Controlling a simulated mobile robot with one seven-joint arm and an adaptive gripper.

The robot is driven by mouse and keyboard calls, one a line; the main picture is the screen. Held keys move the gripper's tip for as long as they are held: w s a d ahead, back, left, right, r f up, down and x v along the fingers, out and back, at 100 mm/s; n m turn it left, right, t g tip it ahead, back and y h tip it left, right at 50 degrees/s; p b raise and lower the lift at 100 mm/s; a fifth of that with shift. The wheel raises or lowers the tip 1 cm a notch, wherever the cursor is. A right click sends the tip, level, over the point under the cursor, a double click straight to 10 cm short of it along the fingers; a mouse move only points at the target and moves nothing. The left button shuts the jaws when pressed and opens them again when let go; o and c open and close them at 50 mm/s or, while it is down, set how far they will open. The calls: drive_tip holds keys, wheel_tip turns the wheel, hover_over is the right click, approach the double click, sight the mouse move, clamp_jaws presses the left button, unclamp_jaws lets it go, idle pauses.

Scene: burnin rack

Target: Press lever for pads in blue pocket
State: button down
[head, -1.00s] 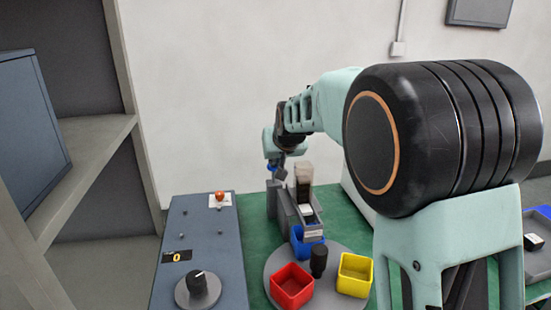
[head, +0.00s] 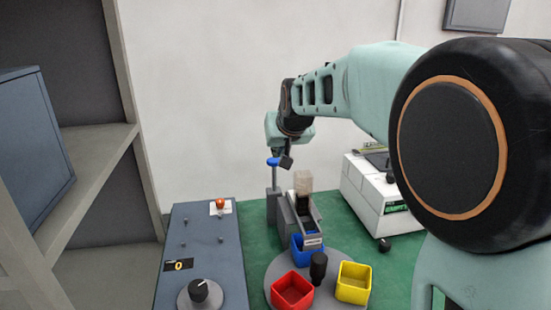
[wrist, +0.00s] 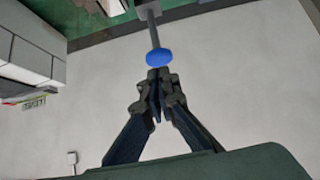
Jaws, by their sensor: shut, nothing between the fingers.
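The lever has a blue knob (head: 273,162) on a grey post beside the dispenser (head: 306,215) in the head view. My gripper (head: 284,157) is shut and empty, close to the knob and partly hidden by my wrist. In the wrist view the shut fingertips (wrist: 158,76) line up just short of the blue knob (wrist: 160,57); I cannot tell whether they touch. The blue pocket (head: 306,247) is on the grey round turntable (head: 330,290), under the dispenser's chute. Its inside is mostly hidden.
The turntable also carries a red pocket (head: 292,289), a yellow pocket (head: 354,283) and a black central knob (head: 318,267). A blue-grey panel (head: 205,250) with a dial and a display reading 0 stands left. A white machine (head: 375,198) stands right.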

drive_tip(key=v, duration=0.4)
drive_tip(key=shift+s+r, duration=0.25)
drive_tip(key=shift+r, duration=0.05)
drive_tip(key=shift+d, duration=0.1)
idle(1.1)
